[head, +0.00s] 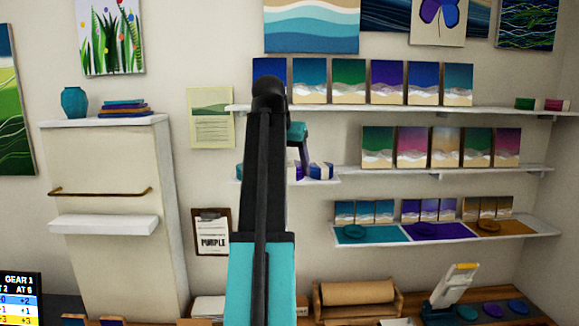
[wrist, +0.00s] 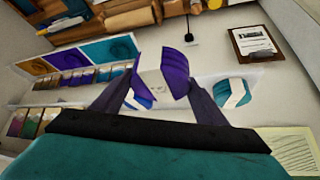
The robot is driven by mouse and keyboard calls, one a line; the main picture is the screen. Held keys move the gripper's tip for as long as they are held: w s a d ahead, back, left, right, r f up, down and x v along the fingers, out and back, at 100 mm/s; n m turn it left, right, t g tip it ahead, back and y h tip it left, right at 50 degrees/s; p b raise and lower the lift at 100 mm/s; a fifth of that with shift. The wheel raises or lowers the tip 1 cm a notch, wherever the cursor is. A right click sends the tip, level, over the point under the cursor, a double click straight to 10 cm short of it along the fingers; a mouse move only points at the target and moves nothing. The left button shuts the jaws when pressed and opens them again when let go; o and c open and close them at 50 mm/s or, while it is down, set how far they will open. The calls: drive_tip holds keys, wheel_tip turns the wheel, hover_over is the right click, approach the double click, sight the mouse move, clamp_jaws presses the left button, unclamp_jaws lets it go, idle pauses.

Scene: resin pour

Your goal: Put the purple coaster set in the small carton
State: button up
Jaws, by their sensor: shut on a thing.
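The purple coaster set (wrist: 174,72), a stack with a white band, is between my gripper's fingers (wrist: 158,92) in the wrist view. The gripper is shut on it, over the small middle wall shelf. In the head view my gripper (head: 302,160) is partly behind my arm, and the held set is mostly hidden or too small to tell. A blue-and-white set (head: 321,171) sits on that shelf to the right; a teal-and-white set (wrist: 233,93) shows in the wrist view. I cannot make out the small carton for certain.
Wall shelves (head: 445,171) with small paintings stand at the right. A clipboard (head: 212,232) with a sheet that seems to read PURPLE hangs below the small shelf. A paper roll (head: 352,293) and a white press-like tool (head: 452,290) stand on the bench below.

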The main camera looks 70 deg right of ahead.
drive_tip(key=w+a+f+n+t+y+b, duration=0.1)
drive_tip(key=w+a+f+n+t+b, duration=0.15)
drive_tip(key=w+a+f, duration=0.75)
drive_tip(key=w+a+f+n+t+b, duration=0.15)
drive_tip(key=w+a+f+n, duration=0.35)
drive_tip(key=w, duration=0.9)
drive_tip(key=w+a+f+n+t+y+b, duration=0.1)
drive_tip(key=w+a+f+n+b, duration=0.15)
drive_tip(key=w+a+f, duration=0.8)
drive_tip(key=w+a+f+n+y+b, duration=0.1)
drive_tip(key=w+a+f, duration=0.3)
drive_tip(key=a, duration=0.9)
drive_tip(key=w+a+f+n+t+y+b, duration=0.1)
drive_tip(key=w+a+f+n+y+b, duration=0.1)
drive_tip(key=a+f, duration=0.7)
drive_tip(key=w+a+f+n+y+b, duration=0.1)
drive_tip(key=w+a+f+n+b, duration=0.3)
drive_tip(key=a, duration=1.4)
wheel_tip(320, 180, down, 3)
drive_tip(key=shift+w+r+n+t+y, duration=0.2)
drive_tip(key=shift+w+n+t+y, duration=0.15)
drive_tip(key=shift+w+n, duration=0.35)
